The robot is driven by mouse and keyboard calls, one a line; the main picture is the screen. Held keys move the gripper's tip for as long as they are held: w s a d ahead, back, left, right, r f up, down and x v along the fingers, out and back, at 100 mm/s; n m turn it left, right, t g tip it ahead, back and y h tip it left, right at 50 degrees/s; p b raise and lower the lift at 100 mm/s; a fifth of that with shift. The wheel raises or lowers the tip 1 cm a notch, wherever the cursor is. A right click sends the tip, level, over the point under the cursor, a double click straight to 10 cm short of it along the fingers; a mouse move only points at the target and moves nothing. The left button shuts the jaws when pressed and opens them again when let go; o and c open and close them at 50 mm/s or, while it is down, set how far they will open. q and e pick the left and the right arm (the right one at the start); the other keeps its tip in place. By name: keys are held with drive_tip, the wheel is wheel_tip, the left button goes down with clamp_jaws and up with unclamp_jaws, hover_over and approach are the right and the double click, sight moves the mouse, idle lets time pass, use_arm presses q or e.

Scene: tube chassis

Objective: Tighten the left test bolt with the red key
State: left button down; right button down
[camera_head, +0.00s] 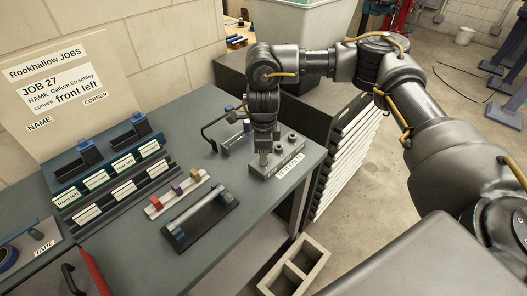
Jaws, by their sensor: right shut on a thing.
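The grey test bolts block (268,168) stands near the bench's right end, its label on the front side. Two dark bolt heads (285,142) show on its top, right of my gripper. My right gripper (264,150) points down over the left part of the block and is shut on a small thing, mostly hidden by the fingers. I cannot tell its colour or whether it touches the left bolt, which is hidden there. A pale rack (166,207) left of the block carries a red piece (155,203), a purple piece and a yellow piece. My left gripper is not in view.
A black tool with a curved handle (212,125) lies just behind and left of the block. A dark tray with a silver bar (203,212) lies in front of the rack. Blue-topped holders (110,158) and a job board (75,90) stand at the left.

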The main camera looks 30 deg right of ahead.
drive_tip(key=shift+r+m+p, duration=0.1)
drive_tip(key=shift+m+p, duration=0.4)
drive_tip(key=shift+m, duration=0.6)
drive_tip(key=shift+m+p, duration=0.5)
drive_tip(key=shift+p, duration=0.1)
drive_tip(key=shift+m+p, duration=0.3)
drive_tip(key=shift+m, duration=0.4)
